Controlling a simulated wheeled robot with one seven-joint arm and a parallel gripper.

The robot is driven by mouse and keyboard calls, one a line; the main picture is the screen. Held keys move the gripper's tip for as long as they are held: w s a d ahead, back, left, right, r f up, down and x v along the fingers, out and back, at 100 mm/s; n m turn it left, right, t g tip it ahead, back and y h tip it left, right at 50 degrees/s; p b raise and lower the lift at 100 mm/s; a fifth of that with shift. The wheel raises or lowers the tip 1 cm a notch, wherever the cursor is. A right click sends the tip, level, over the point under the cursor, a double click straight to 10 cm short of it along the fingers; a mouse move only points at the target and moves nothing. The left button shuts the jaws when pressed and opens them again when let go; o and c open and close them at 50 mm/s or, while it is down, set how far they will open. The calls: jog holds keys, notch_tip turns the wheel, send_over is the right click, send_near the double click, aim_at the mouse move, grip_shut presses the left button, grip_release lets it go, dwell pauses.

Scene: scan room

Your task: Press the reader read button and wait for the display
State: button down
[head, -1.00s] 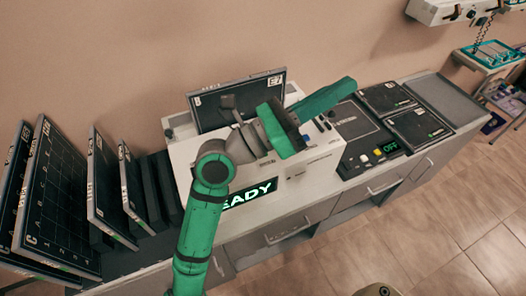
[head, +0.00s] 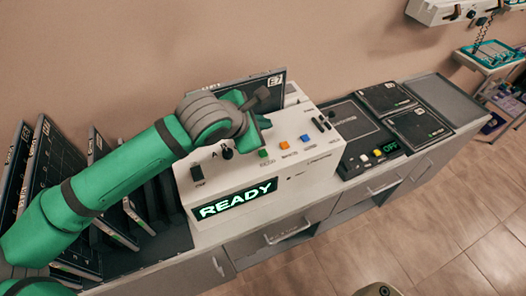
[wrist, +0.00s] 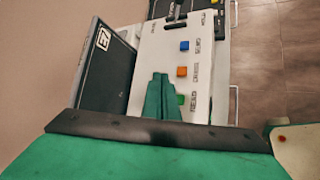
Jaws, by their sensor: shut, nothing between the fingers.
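The white reader (head: 325,165) stands on the counter, and its front display (head: 236,199) shows READY in green letters. A green button (head: 263,153), an orange button (head: 284,145) and a blue button (head: 305,138) sit in a row on its top. In the wrist view the label beside the green button (wrist: 181,100) appears to say READ. My gripper (wrist: 161,78) is shut and empty. In the wrist view its fingers are just left of the green button. In the head view it is above the reader, behind that button; contact is not visible.
A dark E7 panel (head: 276,83) stands upright at the reader's back. Several dark panels (head: 30,185) lean at the left, partly behind my arm. A black knob (head: 227,153) stands on the reader.

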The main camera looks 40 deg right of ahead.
aim_at(261, 155)
jog(key=shift+w+a+f, duration=0.1)
jog(key=shift+w+a, duration=0.25)
jog(key=shift+w, duration=0.05)
jog(key=shift+f, duration=0.1)
jog(key=shift+f, duration=4.35)
jog(key=shift+f, duration=0.1)
jog(key=shift+f, duration=0.25)
jog(key=shift+f, duration=0.55)
jog(key=shift+r, duration=0.95)
